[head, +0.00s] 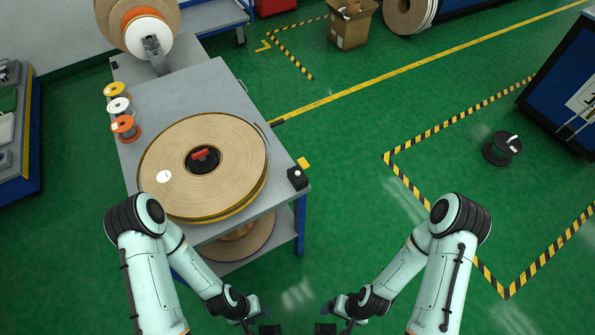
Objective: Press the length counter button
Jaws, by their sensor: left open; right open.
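A small black box (298,178) with a light round spot on top, which looks like the length counter and its button, sits at the right front corner of the grey table. The button is too small to make out clearly. My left gripper (262,328) is at the bottom edge of the head view, below and left of the box, partly cut off. My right gripper (333,328) is also at the bottom edge, below and right of the box. Both grippers are open, apart from the box and clear of the table.
A large tan tape reel (225,145) with a red-handled black hub lies on the grey table (180,92). Small spools (124,128) line its left edge. A yellow piece (303,163) is beside the box. Green floor (345,215) is free to the right.

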